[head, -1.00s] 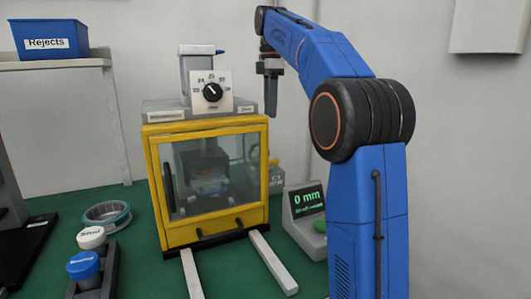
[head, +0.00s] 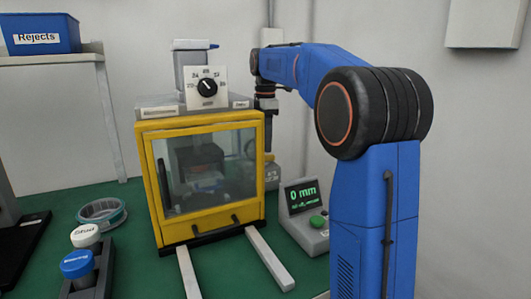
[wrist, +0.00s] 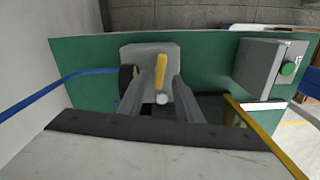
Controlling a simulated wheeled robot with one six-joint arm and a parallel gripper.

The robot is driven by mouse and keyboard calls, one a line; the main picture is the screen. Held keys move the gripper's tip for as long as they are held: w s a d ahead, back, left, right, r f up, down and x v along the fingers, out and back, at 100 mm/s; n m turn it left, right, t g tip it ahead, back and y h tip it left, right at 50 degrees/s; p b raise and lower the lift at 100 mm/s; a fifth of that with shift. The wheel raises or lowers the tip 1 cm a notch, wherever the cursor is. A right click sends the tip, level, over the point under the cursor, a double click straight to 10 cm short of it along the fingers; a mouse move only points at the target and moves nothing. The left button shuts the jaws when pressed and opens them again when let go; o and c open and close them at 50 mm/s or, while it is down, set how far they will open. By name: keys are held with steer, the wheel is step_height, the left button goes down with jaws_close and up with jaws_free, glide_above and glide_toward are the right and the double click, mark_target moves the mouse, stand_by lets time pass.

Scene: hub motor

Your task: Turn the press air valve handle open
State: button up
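The press (head: 203,185) is a yellow-framed cabinet with a clear door and a grey top. The air valve is a grey block (wrist: 137,55) behind the press's right side; a small part of it (head: 272,175) shows in the head view. Its yellow handle (wrist: 160,72) points roughly along the picture's vertical in the wrist view, with a pale round end below it. My gripper (head: 268,148) points down beside the press's upper right edge, above the valve. In the wrist view its two grey fingers (wrist: 161,102) are apart, either side of the handle's line. Contact cannot be told.
The press's top edge (wrist: 150,130) fills the near part of the wrist view. A blue hose (wrist: 65,88) runs left of the valve. The "0 mm" readout box (head: 304,212) stands right of the press. The wall is close behind. A blue Rejects bin (head: 40,35) sits on a shelf.

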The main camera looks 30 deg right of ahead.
mark_target(266, 155)
steer(key=shift+f, duration=2.05)
jaws_close()
